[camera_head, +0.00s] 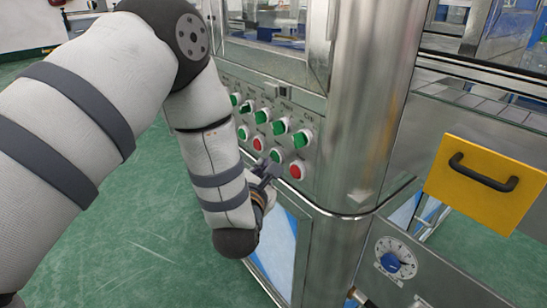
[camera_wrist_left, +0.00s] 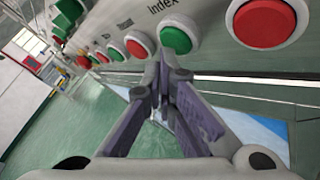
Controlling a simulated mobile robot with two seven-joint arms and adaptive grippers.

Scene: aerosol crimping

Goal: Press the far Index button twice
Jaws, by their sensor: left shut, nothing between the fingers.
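In the head view a green button (camera_head: 276,155) and a red button (camera_head: 296,170) sit at the right end of the lowest row. I cannot tell which is the far Index button. My left gripper (camera_head: 266,170) is shut and empty. In the wrist view its fingertips (camera_wrist_left: 165,62) are just below the green button; contact is unclear.
A rounded steel column (camera_head: 362,110) stands right of the panel. The green floor (camera_head: 130,230) is open at left.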

